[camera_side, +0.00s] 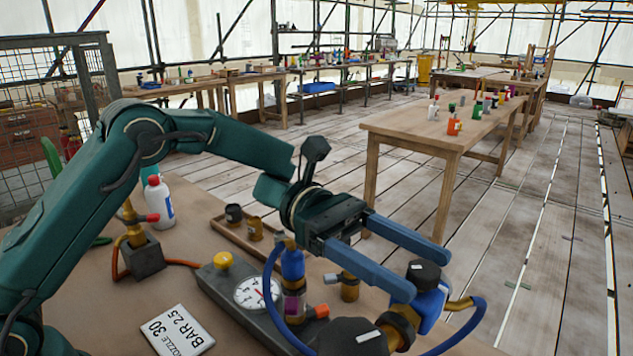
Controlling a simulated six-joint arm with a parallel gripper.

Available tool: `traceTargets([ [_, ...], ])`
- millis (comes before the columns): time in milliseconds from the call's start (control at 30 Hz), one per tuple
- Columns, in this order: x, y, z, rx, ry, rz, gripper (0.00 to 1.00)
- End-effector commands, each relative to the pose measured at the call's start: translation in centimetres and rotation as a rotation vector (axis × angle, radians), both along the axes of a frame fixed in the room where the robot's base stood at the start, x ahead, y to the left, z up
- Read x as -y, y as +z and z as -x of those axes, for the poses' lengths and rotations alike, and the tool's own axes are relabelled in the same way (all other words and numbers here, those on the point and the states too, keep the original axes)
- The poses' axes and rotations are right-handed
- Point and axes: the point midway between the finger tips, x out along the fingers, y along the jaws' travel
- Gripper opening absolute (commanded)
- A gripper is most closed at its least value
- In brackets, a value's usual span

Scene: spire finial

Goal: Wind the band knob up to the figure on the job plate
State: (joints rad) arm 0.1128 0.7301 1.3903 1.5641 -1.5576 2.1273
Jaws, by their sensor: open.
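The job plate (178,331) is a white card lying at the front left of the bench and reads "BAR 2.5" and "NOZZLE 30". A black knob with a white mark (424,273) sits on top of a blue body at the right. A larger black knob with a white mark (350,338) is at the front, partly cut off by the lower edge. I cannot tell which is the band knob. My gripper (426,270) has two blue fingers, spread apart, with their tips on either side of the smaller knob. Contact cannot be told.
A round dial gauge (257,293) and a yellow button (223,261) sit on a grey block. Blue hoses, brass fittings and a blue-topped cylinder (293,280) crowd the area under my gripper. A tray with small pots (255,229) and a white bottle (159,203) stand behind.

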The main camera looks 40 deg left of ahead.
Motion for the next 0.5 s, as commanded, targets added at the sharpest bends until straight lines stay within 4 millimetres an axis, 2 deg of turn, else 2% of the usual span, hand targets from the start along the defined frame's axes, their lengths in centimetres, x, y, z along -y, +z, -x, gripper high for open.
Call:
traceTargets([
  [300,3.6,-0.2,0.4,-0.007,-0.003,-0.001,0.68],
  [500,5.0,-0.2,0.5,-0.007,0.0,-0.002,0.68],
])
